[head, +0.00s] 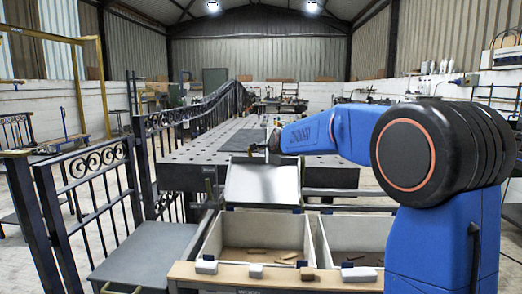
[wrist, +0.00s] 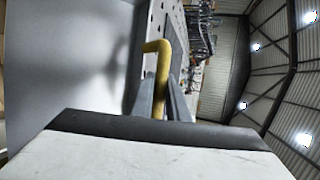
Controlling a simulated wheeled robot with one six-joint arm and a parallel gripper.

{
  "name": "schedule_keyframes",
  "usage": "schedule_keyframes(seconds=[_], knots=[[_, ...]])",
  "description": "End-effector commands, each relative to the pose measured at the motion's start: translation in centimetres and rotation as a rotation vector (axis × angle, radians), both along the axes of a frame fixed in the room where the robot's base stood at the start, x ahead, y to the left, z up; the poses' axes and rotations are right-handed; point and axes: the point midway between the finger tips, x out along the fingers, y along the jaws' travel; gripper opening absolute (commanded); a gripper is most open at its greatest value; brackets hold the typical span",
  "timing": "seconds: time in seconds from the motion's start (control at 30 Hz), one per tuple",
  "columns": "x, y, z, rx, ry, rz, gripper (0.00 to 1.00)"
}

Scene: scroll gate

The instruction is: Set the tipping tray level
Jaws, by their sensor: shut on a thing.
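The tipping tray (head: 262,184) is a pale grey metal plate in the middle of the head view. It is steeply tilted, its far edge high and its near edge low behind the bins. In the wrist view its smooth grey face (wrist: 75,60) fills the left side. A yellow bent handle (wrist: 155,62) stands out beside that face. My gripper (wrist: 168,98) is shut on the handle, its grey fingers on either side of the bar. In the head view my gripper (head: 268,147) is at the tray's upper edge, and the handle there is too small to tell clearly.
Two pale bins (head: 210,240) with small brown pieces stand in front of the tray. A wooden ledge (head: 225,272) with small blocks runs before them. A flat grey plate (head: 145,250) and a scroll gate (head: 100,180) are at left. A perforated steel table (head: 200,150) lies behind.

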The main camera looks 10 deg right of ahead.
Motion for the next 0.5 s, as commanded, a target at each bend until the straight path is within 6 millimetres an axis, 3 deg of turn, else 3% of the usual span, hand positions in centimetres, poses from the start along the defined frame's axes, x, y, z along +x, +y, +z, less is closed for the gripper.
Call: schedule_keyframes(seconds=[0.5], knots=[[4.3,-0.3,-2.0,0.066,0.150,0.042,0.00]])
